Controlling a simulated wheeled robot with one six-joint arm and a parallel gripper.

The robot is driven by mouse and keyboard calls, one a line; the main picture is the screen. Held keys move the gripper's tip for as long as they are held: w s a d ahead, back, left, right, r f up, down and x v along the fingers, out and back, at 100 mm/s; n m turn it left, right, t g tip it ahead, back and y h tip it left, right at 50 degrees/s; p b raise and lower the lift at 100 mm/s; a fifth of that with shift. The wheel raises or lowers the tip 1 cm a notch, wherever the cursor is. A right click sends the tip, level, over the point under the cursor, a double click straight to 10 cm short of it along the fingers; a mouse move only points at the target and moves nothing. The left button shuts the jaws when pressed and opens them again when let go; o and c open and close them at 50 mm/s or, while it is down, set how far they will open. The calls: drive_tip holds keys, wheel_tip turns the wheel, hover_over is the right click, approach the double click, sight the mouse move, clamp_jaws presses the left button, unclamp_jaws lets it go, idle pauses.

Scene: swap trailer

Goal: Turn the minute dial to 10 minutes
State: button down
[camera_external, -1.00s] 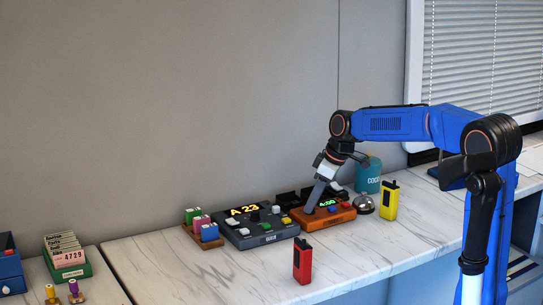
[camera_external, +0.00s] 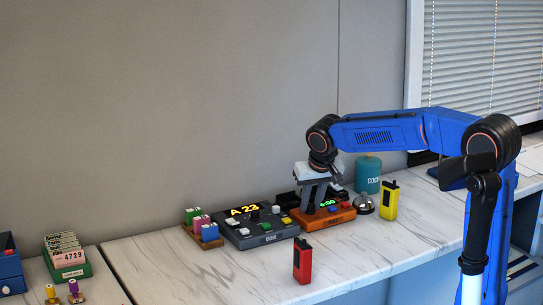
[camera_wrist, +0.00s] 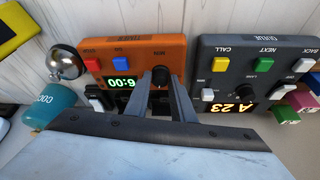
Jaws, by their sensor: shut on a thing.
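The orange timer box (camera_external: 340,216) sits on the marble counter among the desk devices. Its green display (camera_wrist: 122,82) seems to read 6:00, upside down in the wrist view. The black minute dial (camera_wrist: 160,77) is beside it, under a label that looks like MIN. My gripper (camera_wrist: 163,80) points down at the timer, its two fingers shut on the dial from both sides. The fingers hide part of the dial, so its pointer cannot be made out. In the external view my gripper (camera_external: 308,208) covers the timer's left part.
The grey queue console (camera_external: 262,230) stands close to the timer on the left. A bell (camera_external: 364,204), a yellow handset (camera_external: 389,200) and a teal canister (camera_external: 368,175) are to the right. A red handset (camera_external: 302,261) stands in front.

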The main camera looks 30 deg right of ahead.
drive_tip(key=m+h, duration=0.1)
drive_tip(key=m, duration=0.2)
drive_tip(key=m+g+h, duration=0.1)
drive_tip(key=m, duration=0.2)
drive_tip(key=shift+w+a+m, duration=0.15)
drive_tip(key=shift+a+m, duration=0.05)
drive_tip(key=shift+m, duration=0.1)
drive_tip(key=m+g, duration=0.1)
drive_tip(key=m, duration=0.1)
drive_tip(key=m+g+h, duration=0.1)
drive_tip(key=m, duration=0.2)
drive_tip(key=shift+w+h, duration=0.1)
drive_tip(key=shift+h, duration=0.2)
drive_tip(key=shift+m, duration=0.4)
drive_tip(key=c, duration=1.5)
unclamp_jaws()
drive_tip(key=shift+a, duration=0.1)
drive_tip(key=shift+c, duration=0.2)
drive_tip(key=shift+r, duration=0.1)
drive_tip(key=v, duration=1.7)
drive_tip(key=shift+w, duration=0.15)
